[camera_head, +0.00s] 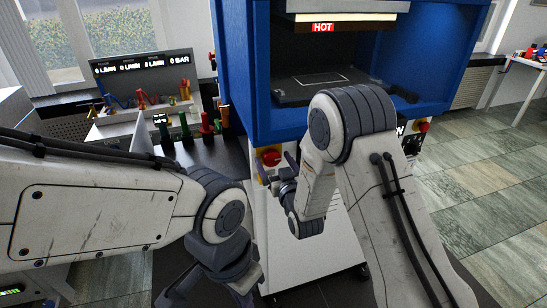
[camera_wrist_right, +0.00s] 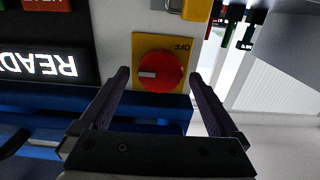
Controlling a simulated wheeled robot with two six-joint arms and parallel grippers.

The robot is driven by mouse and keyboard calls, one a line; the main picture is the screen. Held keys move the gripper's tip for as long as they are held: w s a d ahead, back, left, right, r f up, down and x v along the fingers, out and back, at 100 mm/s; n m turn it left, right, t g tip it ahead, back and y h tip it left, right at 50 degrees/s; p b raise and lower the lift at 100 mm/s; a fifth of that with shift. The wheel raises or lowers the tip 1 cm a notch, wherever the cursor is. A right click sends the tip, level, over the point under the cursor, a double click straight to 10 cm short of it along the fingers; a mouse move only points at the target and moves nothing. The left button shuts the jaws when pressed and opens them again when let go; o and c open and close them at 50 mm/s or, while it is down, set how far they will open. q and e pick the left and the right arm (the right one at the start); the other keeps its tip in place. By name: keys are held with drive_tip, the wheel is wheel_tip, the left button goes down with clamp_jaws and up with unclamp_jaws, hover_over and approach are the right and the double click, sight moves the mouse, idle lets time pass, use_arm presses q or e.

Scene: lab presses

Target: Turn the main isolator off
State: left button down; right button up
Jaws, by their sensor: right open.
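The main isolator is a red rotary knob on a yellow plate (camera_head: 269,158) on the press's front panel, left of my right forearm in the head view. In the right wrist view the red knob (camera_wrist_right: 160,72) shows whole, with a white mark toward the picture's left. The plate's "OFF" lettering is upside down above it, to the right. My right gripper (camera_head: 283,180) is open, its two fingers framing the knob in the wrist view (camera_wrist_right: 158,80). I cannot tell whether they touch it. My left gripper (camera_head: 207,286) hangs low, partly hidden; its jaws are unclear.
The blue press (camera_head: 240,70) has a platen (camera_head: 330,85) under a "HOT" sign (camera_head: 322,27). A lit "READ..." display (camera_wrist_right: 40,65) is beside the isolator in the wrist view. A bench with gauges and coloured fittings (camera_head: 140,98) stands left. Tiled floor is free at right.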

drive_tip(key=shift+w+a, duration=0.1)
drive_tip(key=shift+w, duration=0.2)
drive_tip(key=c, duration=1.4)
drive_tip(key=shift+o, duration=0.2)
